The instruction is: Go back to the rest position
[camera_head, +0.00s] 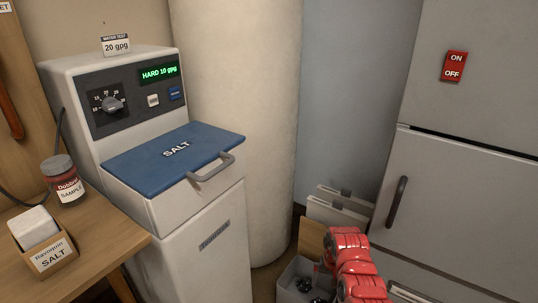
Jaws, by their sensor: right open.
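My right arm, red, comes up from the bottom edge right of centre. Its gripper (319,274) points down by a grey bin on the floor; it is small and partly hidden by my arm, and it is open. I see nothing held in it. It is apart from the water softener (217,250) at the left. The softener's blue SALT lid (150,162) is shut. Its display (160,73) reads HARD 10 gpg, beside a dial (110,104) and two buttons. My left gripper is not in view.
The grey bin (290,279) holds dark items. A wooden table (100,245) at left carries a red sample jar (64,182) and a salt box (46,258). A grey cabinet (480,190) with a red ON/OFF switch (454,66) stands right. White panels (335,213) lean behind my arm.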

